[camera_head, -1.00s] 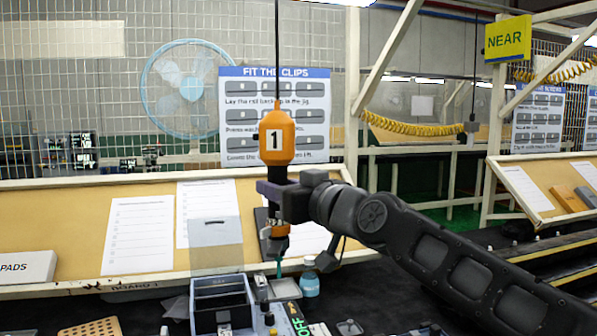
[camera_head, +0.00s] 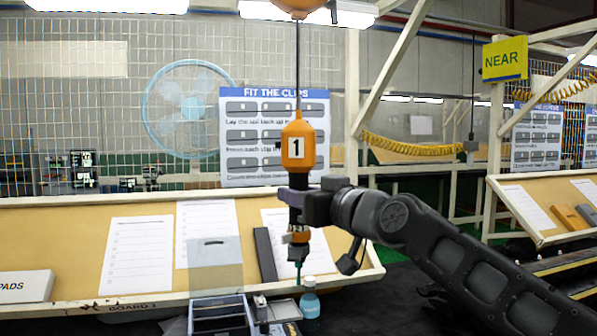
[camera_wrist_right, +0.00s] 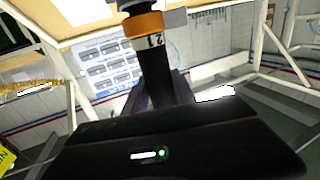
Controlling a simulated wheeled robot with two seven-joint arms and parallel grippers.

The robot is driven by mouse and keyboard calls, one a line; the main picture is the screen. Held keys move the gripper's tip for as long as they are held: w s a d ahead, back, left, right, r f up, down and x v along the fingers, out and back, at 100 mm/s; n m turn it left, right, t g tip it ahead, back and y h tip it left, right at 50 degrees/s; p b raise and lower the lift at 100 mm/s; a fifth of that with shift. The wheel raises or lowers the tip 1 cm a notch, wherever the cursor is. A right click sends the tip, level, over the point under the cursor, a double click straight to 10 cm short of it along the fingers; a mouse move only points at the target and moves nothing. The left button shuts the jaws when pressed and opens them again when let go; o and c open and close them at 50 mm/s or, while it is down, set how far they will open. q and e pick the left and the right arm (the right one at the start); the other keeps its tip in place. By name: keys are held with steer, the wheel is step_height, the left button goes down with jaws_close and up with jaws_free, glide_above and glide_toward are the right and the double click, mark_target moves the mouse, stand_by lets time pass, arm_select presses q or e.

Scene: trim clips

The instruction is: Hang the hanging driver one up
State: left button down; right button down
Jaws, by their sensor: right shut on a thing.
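The hanging driver (camera_head: 298,145) has an orange body with a label reading 1, a black grip and a teal tip at the bottom. It hangs upright on a dark cable that runs up to an orange housing (camera_head: 297,5) at the top edge. My right gripper (camera_head: 300,205) is shut on the driver's black grip, below the orange body. In the right wrist view the driver's dark shaft and orange band (camera_wrist_right: 143,24) show between the fingers. The driver's tip is above the bench, near a small blue bottle. My left gripper is not in view.
A sloped tan board (camera_head: 80,232) with paper sheets runs behind the driver. A grey open bin (camera_head: 220,318) and the blue bottle (camera_head: 309,298) stand below. A blue fan (camera_head: 190,95) and a clips poster (camera_head: 240,176) are behind. The air left of the driver is clear.

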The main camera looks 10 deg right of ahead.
steer(key=c, duration=0.9)
jaws_free()
steer(key=shift+c, duration=0.2)
steer(key=shift+o, duration=0.4)
steer(key=shift+f, duration=0.15)
steer(key=o, duration=0.9)
steer(key=shift+c, duration=0.2)
steer(key=shift+s, duration=0.15)
steer(key=r+b+v, duration=0.2)
steer(key=v, duration=0.7)
steer(key=shift+s+d+b, duration=0.2)
steer(key=shift+s+b, duration=0.15)
steer(key=shift+r, duration=0.1)
